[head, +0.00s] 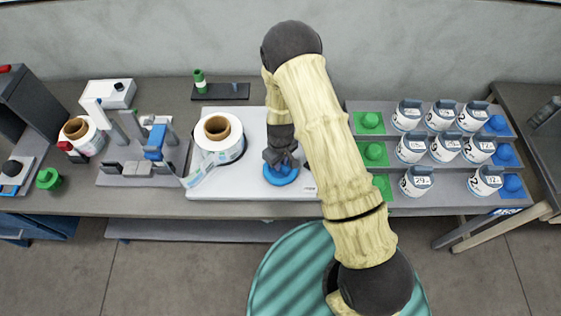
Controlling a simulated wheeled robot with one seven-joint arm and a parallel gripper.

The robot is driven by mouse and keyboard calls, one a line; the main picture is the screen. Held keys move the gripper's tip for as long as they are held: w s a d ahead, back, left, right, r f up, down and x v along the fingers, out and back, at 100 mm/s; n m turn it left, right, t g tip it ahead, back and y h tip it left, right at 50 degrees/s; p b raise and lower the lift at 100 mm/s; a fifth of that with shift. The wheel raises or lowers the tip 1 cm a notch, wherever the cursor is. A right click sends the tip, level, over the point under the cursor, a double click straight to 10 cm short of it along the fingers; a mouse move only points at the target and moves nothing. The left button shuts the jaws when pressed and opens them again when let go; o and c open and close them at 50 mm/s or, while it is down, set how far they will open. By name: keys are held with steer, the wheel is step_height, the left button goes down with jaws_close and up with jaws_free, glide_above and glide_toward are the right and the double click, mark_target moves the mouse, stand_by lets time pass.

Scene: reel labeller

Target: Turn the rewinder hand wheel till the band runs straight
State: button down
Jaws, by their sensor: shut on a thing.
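The blue rewinder hand wheel (281,176) lies on the right part of the white rewinder base (225,185). My gripper (281,163) reaches down from above onto the wheel and is shut on it. The fingers and arm hide part of the wheel. A white label reel with a brown core (217,135) stands on the base to the left of the wheel. The printed band (200,173) runs from the reel's lower side down to the left, toward the grey labeller with the blue block (155,141). Its line looks slanted; I cannot tell if it sags.
Stepped grey racks (436,173) with several white jars, green knobs and blue knobs stand to the right. A second reel (80,132), a green knob (48,178) and a dark holder with a green cylinder (199,81) stand left and behind. My arm crosses the middle.

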steer(key=shift+f+m+b, duration=0.15)
steer(key=shift+m+b, duration=0.45)
steer(key=shift+b, duration=0.05)
steer(key=shift+m+b, duration=0.3)
steer(key=shift+m, duration=0.4)
steer(key=c, duration=1.4)
jaws_free()
steer(key=shift+o, duration=0.2)
steer(key=shift+r, duration=0.3)
step_height(320, 180, up, 17)
steer(key=b, duration=0.4)
